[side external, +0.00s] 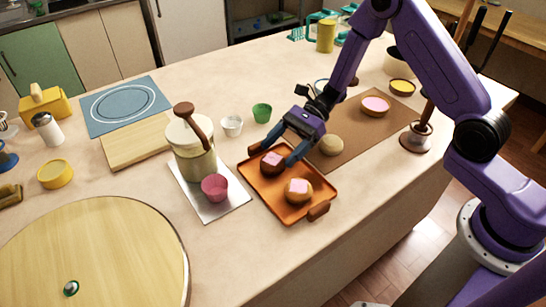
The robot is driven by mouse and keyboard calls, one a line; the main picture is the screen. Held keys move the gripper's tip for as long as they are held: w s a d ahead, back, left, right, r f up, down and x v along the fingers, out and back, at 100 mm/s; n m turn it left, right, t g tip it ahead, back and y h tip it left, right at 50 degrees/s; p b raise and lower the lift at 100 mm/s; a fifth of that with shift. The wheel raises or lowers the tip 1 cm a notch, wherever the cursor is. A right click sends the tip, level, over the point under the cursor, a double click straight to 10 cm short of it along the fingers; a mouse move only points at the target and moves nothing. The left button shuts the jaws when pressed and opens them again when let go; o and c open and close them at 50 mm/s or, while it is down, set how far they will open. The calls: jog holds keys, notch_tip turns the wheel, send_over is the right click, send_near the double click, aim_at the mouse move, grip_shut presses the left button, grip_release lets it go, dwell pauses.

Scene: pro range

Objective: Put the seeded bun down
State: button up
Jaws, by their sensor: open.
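An orange tray (270,188) lies on the counter and bears two buns. A dark brown bun with a pink top (272,164) sits in its far part. A lighter brown bun with a pink top (298,190) sits nearer the front. My gripper (273,156) is open over the tray, its blue fingers on either side of the dark bun; I cannot tell if they touch it. A plain-looking tan bun (332,145) lies on the brown mat (357,134) to the right. Seeds are too small to make out on any bun.
A cream canister with a brown handle (195,150) and a pink cup (215,187) stand left of the tray. White (232,126) and green (262,113) cups stand behind. A pink-topped round item (375,105) sits on the mat. Counter in front of the tray is clear.

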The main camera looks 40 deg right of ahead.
jog(key=v, duration=0.8)
jog(key=shift+d, duration=0.1)
jog(key=s+a+r+n+g+h, duration=0.1)
jog(key=s+r+n+g+h, duration=0.25)
jog(key=s+n, duration=0.4)
jog(key=s+a+r+n+g+h, duration=0.1)
jog(key=s+r+n+g+h, duration=0.1)
jog(key=s+n+h, duration=0.55)
jog(key=s+d+r+n+t+h, duration=0.1)
jog(key=s+d+n+t, duration=0.2)
jog(key=s+n, duration=0.4)
jog(key=s+d+r+n+t+h, duration=0.1)
jog(key=s+d+r+n+t, duration=0.1)
jog(key=s+d+n+t, duration=0.2)
jog(key=shift+s+d+r+n, duration=0.15)
jog(key=shift+s+d+n, duration=0.15)
jog(key=shift+s+n, duration=1.2)
